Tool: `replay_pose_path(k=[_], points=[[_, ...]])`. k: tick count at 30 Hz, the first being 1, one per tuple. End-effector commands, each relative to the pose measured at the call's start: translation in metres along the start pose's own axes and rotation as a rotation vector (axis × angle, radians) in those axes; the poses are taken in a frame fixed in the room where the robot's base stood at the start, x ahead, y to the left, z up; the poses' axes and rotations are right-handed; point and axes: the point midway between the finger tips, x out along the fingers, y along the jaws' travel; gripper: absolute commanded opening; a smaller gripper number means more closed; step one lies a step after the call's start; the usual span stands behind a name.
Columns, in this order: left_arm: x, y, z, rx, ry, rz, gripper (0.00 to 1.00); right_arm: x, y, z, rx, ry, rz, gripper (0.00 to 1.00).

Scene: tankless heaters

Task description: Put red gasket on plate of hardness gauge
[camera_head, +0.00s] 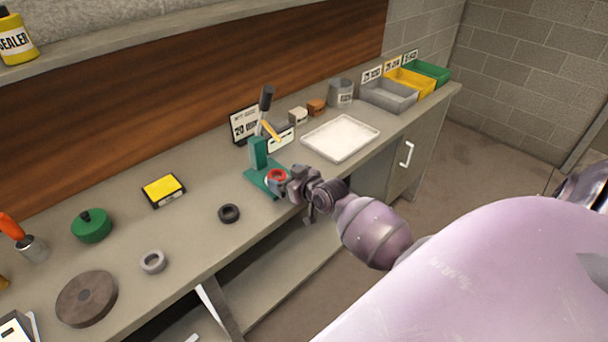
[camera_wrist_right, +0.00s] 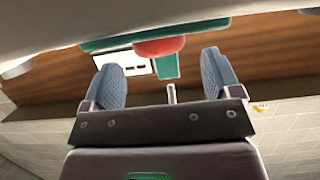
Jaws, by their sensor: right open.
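The hardness gauge (camera_head: 258,152) is a teal stand with a dark-and-yellow lever, on the bench. The red gasket (camera_head: 277,175) is a small ring at the gauge's base plate (camera_head: 256,177) and looks to rest on it; the contact is partly hidden. My right gripper (camera_head: 289,184) is beside the gasket, at the front of the gauge. In the right wrist view its fingers are apart with nothing between them, and the red gasket (camera_wrist_right: 158,47) shows just beyond them against the teal gauge (camera_wrist_right: 168,66). My left gripper is not in view.
A black ring (camera_head: 229,213) and a grey ring (camera_head: 153,261) lie left of the gauge. A white tray (camera_head: 340,153) is to its right, with grey, yellow and green bins (camera_head: 388,110) beyond. A sign (camera_head: 245,124) stands behind the gauge. The bench's front edge is close to my right gripper.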

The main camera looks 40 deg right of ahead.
Motion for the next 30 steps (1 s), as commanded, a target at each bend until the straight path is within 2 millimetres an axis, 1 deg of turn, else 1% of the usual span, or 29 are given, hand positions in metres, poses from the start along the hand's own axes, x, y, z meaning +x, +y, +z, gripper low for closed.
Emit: replay_pose_path(k=[1, 9, 12, 17, 20, 23, 24, 26, 27, 30], points=[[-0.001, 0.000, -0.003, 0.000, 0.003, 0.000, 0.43, -0.011, 0.001, 0.000, -0.001, 0.000, 0.001, 0.84], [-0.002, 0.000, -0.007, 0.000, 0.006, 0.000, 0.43, -0.060, 0.001, 0.000, -0.002, 0.000, 0.001, 0.84], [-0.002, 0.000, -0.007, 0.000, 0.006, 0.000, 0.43, -0.074, 0.001, 0.000, -0.001, 0.000, 0.001, 0.84], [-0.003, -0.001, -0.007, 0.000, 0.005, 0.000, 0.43, -0.087, 0.000, 0.000, -0.001, 0.001, 0.001, 0.84], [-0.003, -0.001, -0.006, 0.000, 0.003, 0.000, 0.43, -0.094, -0.003, 0.006, 0.000, -0.009, 0.002, 0.84], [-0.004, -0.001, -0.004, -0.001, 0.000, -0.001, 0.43, -0.108, -0.018, 0.034, -0.003, -0.046, 0.009, 0.84], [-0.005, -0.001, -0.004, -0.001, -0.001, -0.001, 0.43, -0.117, -0.028, 0.050, -0.007, -0.068, 0.014, 0.84], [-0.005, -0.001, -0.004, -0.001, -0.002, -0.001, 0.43, -0.133, -0.045, 0.075, -0.015, -0.103, 0.022, 0.84], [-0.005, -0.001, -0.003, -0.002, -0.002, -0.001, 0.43, -0.144, -0.056, 0.091, -0.019, -0.128, 0.029, 0.84], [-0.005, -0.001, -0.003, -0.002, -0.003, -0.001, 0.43, -0.173, -0.084, 0.124, -0.033, -0.180, 0.045, 0.84]])
